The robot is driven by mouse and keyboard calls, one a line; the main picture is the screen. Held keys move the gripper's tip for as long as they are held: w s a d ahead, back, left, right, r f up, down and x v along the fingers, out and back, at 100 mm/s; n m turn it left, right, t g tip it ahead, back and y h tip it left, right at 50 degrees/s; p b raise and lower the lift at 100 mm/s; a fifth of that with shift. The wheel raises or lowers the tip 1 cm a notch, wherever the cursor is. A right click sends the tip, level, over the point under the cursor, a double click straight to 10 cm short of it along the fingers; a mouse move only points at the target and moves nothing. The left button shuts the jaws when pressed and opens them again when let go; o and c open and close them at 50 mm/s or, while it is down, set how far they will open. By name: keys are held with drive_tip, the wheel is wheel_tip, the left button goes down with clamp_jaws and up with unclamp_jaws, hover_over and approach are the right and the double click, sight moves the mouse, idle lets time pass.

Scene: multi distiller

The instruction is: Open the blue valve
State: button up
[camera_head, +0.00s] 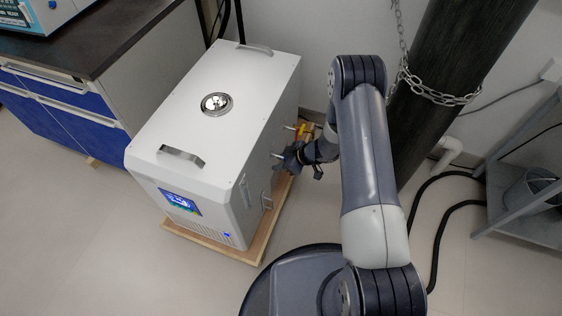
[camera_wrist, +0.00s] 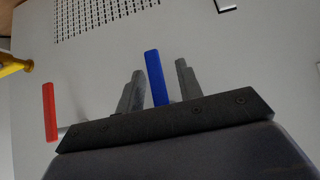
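The blue valve (camera_wrist: 155,76) shows in the wrist view as an upright blue lever against the white side panel of the machine. My gripper (camera_wrist: 160,82) has its two grey fingers on either side of the lever. A gap shows between the lever and the right finger; the left finger is closer, and I cannot tell whether it touches. The lever's base is hidden behind the dark gripper body. In the head view my gripper (camera_head: 287,158) is at the right side of the white machine (camera_head: 215,115); the blue valve cannot be made out there.
A red lever (camera_wrist: 49,111) stands left of my gripper, and a yellow part (camera_wrist: 14,64) is at the left edge. A vent grille (camera_wrist: 105,18) is on the panel. The machine rests on a wooden base (camera_head: 262,236). A dark column (camera_head: 445,75) with a chain stands behind my arm.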

drive_tip(key=shift+c, duration=0.4)
clamp_jaws()
